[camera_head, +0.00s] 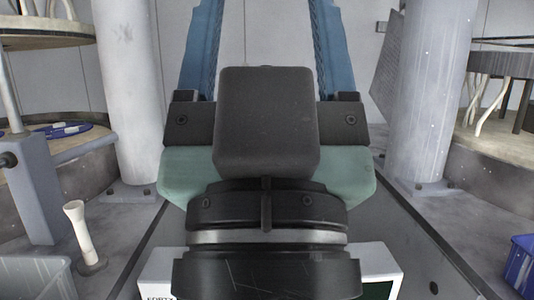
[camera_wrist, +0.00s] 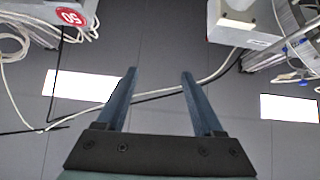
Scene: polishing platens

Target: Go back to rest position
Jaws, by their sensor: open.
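My gripper (camera_wrist: 158,75) shows in the wrist view with two blue fingers spread apart and nothing between them. Behind the fingers is a grey panelled surface with cables and bright light panels. In the head view the gripper (camera_head: 265,8) points up and away, with its blue fingers running out of the top edge, so the tips are hidden there. The dark wrist body fills the middle of the head view and hides what lies behind it. No object is held.
Two pale columns stand at left (camera_head: 130,90) and right (camera_head: 432,90). A round platen table (camera_head: 85,145) is at the left. A blue crate (camera_head: 520,268) is at the lower right and a grey bin (camera_head: 35,278) at the lower left. A red round sign (camera_wrist: 71,16) shows in the wrist view.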

